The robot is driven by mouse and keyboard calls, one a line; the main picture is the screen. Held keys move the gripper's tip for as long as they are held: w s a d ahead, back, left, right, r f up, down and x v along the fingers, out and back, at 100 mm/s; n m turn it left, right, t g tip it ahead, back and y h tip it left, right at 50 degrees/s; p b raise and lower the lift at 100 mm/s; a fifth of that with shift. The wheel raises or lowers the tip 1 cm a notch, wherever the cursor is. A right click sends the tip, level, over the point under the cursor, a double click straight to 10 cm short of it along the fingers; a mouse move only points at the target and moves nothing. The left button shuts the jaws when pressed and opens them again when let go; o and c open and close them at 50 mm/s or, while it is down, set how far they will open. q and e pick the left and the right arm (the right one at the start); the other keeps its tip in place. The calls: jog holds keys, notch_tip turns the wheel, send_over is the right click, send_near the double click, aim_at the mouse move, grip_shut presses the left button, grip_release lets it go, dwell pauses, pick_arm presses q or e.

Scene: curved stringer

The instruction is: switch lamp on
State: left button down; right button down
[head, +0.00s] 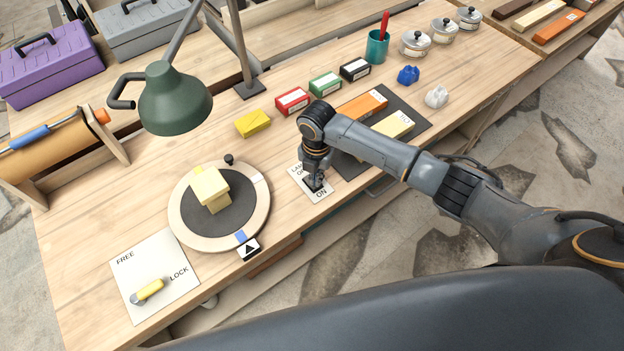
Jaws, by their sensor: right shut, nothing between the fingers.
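A lamp with a dark green shade (175,98) hangs over the left part of the bench. Its bulb is hidden, and I cannot tell whether it is lit. A white switch plate (325,197) lies at the bench's front edge, with "ON" readable at its near end and other lettering partly covered. My right gripper (315,186) is shut and empty, pointing down at the plate. Its fingertips are at the dark switch, which they largely hide; I cannot tell whether they touch it. My left gripper is not in view.
Left of the plate is a round turntable (183,222) with a pale yellow block (209,188). A FREE/LOCK plate (160,270) with a yellow lever lies at front left. Small yellow, red, green and black boxes stand behind my right arm. A dark mat (412,104) holds blocks.

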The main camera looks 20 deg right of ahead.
jog(key=shift+f, duration=0.5)
jog(key=shift+r, duration=0.1)
notch_tip(320, 180, up, 7)
jog(key=p, duration=0.6)
jog(key=shift+p, duration=0.3)
dwell(0.4)
